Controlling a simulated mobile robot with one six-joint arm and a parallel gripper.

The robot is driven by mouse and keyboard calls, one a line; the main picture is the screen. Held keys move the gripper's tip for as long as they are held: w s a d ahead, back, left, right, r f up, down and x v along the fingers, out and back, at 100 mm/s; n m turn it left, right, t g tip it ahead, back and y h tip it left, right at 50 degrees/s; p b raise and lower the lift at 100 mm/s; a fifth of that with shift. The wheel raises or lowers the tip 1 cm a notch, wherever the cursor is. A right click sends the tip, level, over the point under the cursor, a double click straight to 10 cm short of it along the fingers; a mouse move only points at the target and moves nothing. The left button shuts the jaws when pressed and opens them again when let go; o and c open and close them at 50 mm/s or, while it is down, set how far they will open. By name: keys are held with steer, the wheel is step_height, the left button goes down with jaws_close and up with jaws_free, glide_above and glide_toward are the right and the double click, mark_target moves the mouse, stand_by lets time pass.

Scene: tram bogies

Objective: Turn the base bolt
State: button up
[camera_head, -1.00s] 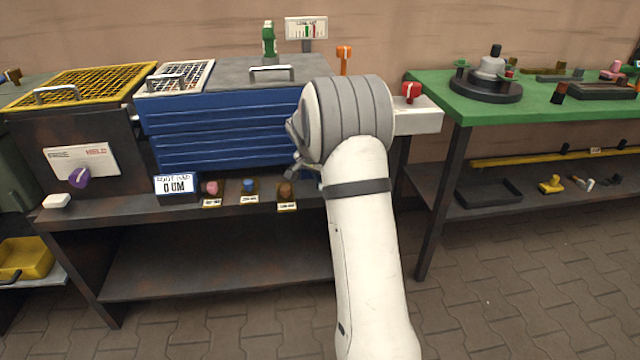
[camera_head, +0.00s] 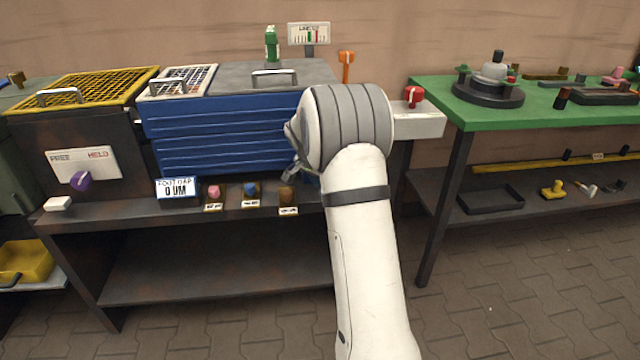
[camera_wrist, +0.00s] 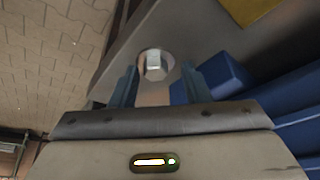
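In the wrist view a pale, block-headed bolt (camera_wrist: 156,66) stands in a round light collar on a grey-brown surface. It looks like the base bolt, though no label on it can be read. My gripper (camera_wrist: 160,86) is open, its two blue-grey fingers apart with the bolt head ahead of the gap between them. I cannot tell whether the fingertips touch it. In the head view my gripper (camera_head: 290,172) shows only partly at the left of my wrist, in front of the blue cabinet (camera_head: 225,150); the bolt is hidden behind my arm there.
A shelf edge holds a "0 UM" display (camera_head: 177,190), a pink knob (camera_head: 214,193), a blue knob (camera_head: 250,190) and a brown knob (camera_head: 287,195). A red knob (camera_head: 413,97) sits on a white box to the right. A green bench (camera_head: 540,110) stands further right.

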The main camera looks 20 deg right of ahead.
steer(key=shift+d+r, duration=0.1)
steer(key=p+v, duration=0.2)
steer(key=v, duration=0.5)
steer(key=shift+a+r, duration=0.2)
steer(key=shift+r, duration=0.05)
steer(key=shift+s, duration=0.15)
